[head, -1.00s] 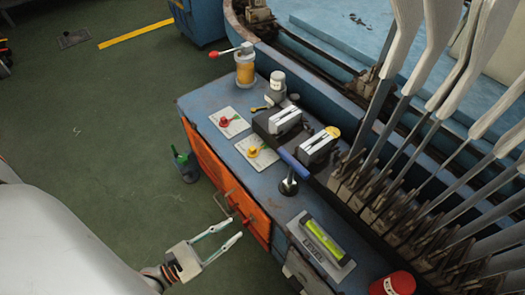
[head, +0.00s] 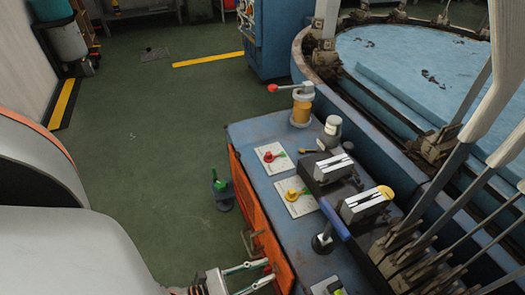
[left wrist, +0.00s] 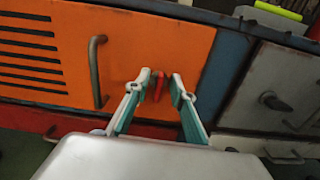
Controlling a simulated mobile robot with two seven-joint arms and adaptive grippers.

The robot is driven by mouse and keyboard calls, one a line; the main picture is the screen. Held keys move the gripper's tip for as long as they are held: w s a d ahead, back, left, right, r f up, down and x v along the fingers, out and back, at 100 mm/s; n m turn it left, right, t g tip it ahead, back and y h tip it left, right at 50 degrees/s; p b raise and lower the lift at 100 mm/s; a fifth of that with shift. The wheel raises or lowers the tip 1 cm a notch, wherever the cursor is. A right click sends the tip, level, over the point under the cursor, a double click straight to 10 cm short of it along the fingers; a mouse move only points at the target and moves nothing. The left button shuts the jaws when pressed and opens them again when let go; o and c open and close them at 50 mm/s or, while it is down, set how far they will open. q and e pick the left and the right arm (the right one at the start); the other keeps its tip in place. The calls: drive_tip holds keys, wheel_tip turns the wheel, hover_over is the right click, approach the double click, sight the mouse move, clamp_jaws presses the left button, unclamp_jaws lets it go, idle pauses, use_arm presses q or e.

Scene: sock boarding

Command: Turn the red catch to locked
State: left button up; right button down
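A red catch (left wrist: 158,86) sits on the orange cabinet door (left wrist: 170,40), right of the door's bar handle. It is a short red piece and looks roughly upright, slightly tilted. My left gripper (left wrist: 161,77) is open, with one fingertip on each side of the catch in the left wrist view. I cannot tell whether either finger touches it. In the head view the left gripper (head: 270,268) is at the bottom edge, by the orange door (head: 252,205). The catch is not clear there. My right gripper is not in view.
The blue bench top (head: 305,240) carries a red knob (head: 268,156) and a yellow knob (head: 292,194) on white plates. A bar handle (left wrist: 95,72) stands out left of the catch.

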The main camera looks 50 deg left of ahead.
use_arm(q)
drive_tip(key=shift+c, duration=0.5)
clamp_jaws()
drive_tip(key=shift+d+m, duration=0.1)
drive_tip(key=shift+m, duration=0.2)
drive_tip(key=m, duration=0.3)
drive_tip(key=shift+d+m, duration=0.15)
drive_tip(key=shift+m, duration=0.25)
drive_tip(key=m, duration=0.4)
drive_tip(key=shift+d+f+m, duration=0.15)
drive_tip(key=shift+d+m, duration=0.05)
drive_tip(key=shift+m, duration=0.1)
drive_tip(key=m, duration=0.4)
drive_tip(key=shift+s+d+f, duration=0.1)
drive_tip(key=shift+f, duration=0.05)
drive_tip(key=shift+f+m, duration=0.15)
drive_tip(key=shift+m, duration=0.95)
drive_tip(key=shift+f+m, duration=0.1)
drive_tip(key=shift+m, duration=1)
drive_tip(key=shift+o, duration=0.5)
unclamp_jaws()
